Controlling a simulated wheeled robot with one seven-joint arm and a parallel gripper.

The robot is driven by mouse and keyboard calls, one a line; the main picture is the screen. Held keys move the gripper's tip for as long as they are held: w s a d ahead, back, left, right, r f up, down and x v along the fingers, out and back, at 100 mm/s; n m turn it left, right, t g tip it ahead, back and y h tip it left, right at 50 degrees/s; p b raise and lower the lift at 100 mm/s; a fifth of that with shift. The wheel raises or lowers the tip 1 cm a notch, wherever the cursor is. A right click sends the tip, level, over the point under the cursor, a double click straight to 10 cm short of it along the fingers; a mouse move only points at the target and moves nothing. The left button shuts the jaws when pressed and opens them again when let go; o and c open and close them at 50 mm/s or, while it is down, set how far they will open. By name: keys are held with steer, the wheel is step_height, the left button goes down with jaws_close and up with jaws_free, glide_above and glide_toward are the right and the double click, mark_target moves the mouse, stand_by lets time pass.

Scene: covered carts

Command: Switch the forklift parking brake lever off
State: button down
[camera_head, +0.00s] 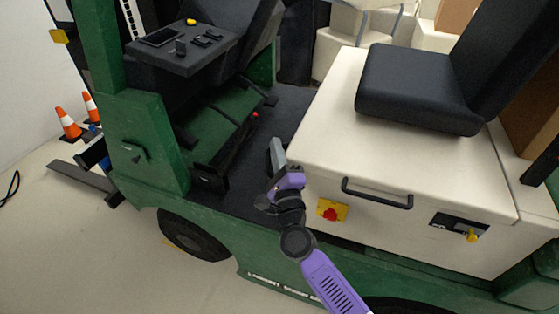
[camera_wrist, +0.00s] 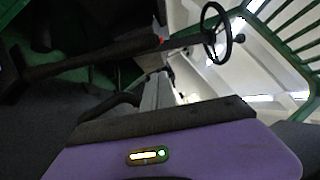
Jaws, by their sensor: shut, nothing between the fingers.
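The parking brake lever appears to be the dark bar with a small red tip (camera_head: 254,114) that rises from the floor of the green forklift, left of the seat box. In the wrist view a long dark bar (camera_wrist: 100,56) crosses the upper left, with a red spot (camera_wrist: 161,40) near the fingertips; I take this for the same lever. My gripper (camera_head: 276,146) is shut and empty, over the footwell beside the seat box, to the right of and below the red tip in the head view. Its grey fingers (camera_wrist: 157,88) point towards the bar in the wrist view. I cannot tell whether they touch it.
The cream seat box (camera_head: 340,130) with a black handle (camera_head: 377,196) and a red-and-yellow switch (camera_head: 332,211) stands close right of my gripper. The black seat (camera_head: 415,90) is above it. A steering wheel (camera_wrist: 216,33) shows in the wrist view. Orange cones (camera_head: 68,123) stand far left.

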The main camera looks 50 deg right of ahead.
steer(key=w+r+p, duration=0.1)
steer(key=w+r, duration=0.1)
steer(key=w, duration=0.3)
steer(key=shift+w+d+r, duration=0.2)
steer(key=shift+d+r, duration=0.05)
steer(key=shift+d, duration=0.2)
